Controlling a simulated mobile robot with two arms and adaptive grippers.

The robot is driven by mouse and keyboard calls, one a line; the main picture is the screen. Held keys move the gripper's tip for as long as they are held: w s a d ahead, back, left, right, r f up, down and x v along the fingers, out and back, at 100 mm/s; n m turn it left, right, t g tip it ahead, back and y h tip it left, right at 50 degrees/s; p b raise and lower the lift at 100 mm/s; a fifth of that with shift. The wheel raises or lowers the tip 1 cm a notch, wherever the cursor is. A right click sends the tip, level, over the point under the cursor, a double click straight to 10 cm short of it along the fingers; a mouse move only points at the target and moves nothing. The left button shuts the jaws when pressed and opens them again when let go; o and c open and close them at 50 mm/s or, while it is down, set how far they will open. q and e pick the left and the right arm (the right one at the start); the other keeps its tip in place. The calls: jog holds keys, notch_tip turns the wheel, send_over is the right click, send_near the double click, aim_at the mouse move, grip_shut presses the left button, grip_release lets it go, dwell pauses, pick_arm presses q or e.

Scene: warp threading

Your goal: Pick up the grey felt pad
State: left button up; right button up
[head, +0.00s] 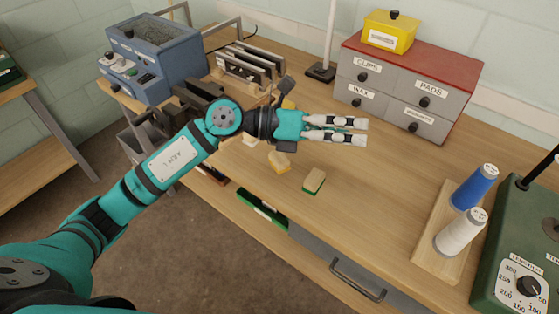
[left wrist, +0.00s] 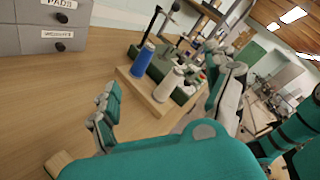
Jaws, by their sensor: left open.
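I cannot make out a grey felt pad in either view. A grey cabinet with a red top (head: 452,77) stands at the back of the bench, and one of its drawers is labelled PADS (head: 428,88). All its drawers look closed. My left gripper (head: 366,131) is open and empty over the bench, in front of the cabinet and apart from it. Its fingers also show in the left wrist view (left wrist: 82,138). My right gripper is not seen in the head view, and I cannot pick it out in the left wrist view.
A blue spool (head: 475,187) and a white spool (head: 460,232) stand on a wooden base at right, beside a green device (head: 510,255). A yellow box (head: 389,32) tops the cabinet.

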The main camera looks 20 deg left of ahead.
pick_arm(q)
jog(key=w+a+f+m+g+y, duration=0.1)
jog(key=w+a+f+m+y, duration=0.2)
jog(key=a+f+y, duration=0.4)
jog(key=y, duration=0.6)
send_near(278, 157)
jog(key=shift+n, duration=0.3)
jog(key=p+x, duration=0.2)
jog(key=x, duration=0.1)
jog(key=p+x, duration=0.1)
jog(key=shift+w+d, duration=0.15)
jog(key=shift+d, duration=0.15)
jog(key=shift+w+d+f, duration=0.15)
jog(key=shift+f, duration=0.4)
jog(key=shift+f+p, duration=0.3)
jog(key=shift+p, duration=0.15)
jog(key=p+x, duration=0.1)
jog(key=x, duration=0.2)
jog(key=shift+w+f, duration=0.1)
jog(key=shift+f, duration=0.3)
jog(key=shift+w+d+f, duration=0.15)
jog(key=shift+f, duration=0.25)
jog(key=c, duration=1.4)
